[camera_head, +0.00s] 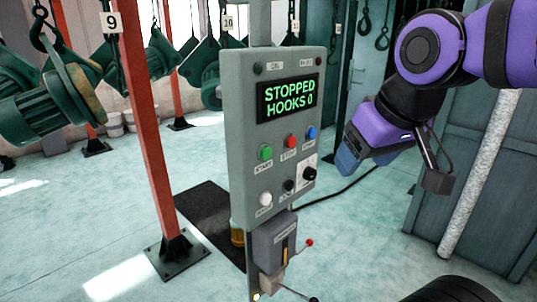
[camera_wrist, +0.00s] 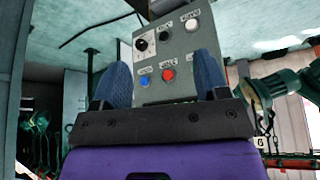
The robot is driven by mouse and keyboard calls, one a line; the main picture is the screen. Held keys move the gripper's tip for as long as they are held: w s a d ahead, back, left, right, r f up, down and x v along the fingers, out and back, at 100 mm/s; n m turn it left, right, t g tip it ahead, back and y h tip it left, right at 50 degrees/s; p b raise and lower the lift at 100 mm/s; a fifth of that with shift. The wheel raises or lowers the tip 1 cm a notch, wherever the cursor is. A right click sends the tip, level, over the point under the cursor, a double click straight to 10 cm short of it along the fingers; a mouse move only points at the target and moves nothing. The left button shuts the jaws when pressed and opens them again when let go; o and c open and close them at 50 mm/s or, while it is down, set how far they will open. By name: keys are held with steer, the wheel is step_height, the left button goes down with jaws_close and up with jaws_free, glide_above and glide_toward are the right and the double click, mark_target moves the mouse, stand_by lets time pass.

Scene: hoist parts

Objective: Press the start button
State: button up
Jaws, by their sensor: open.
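The start button (camera_head: 265,153) is the green one on the left of the upper button row of a grey control panel (camera_head: 240,120). The panel's screen (camera_head: 288,97) reads "STOPPED HOOKS 0". My gripper (camera_head: 350,158) is to the right of the panel, at about button height and apart from it. In the wrist view my gripper (camera_wrist: 162,62) has its two blue fingers spread with nothing between them. The panel (camera_wrist: 180,50) appears upside down there, beyond the fingers. The green button is not visible there, apparently hidden behind the right finger.
A red button (camera_head: 291,141) and a blue button (camera_head: 312,133) sit right of the green one. A white button (camera_head: 265,200), black button and selector knob (camera_head: 309,174) are below. A lever box (camera_head: 275,242) hangs under the panel. A red post (camera_head: 145,110) stands left.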

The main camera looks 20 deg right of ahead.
jaws_close()
stand_by(1.6)
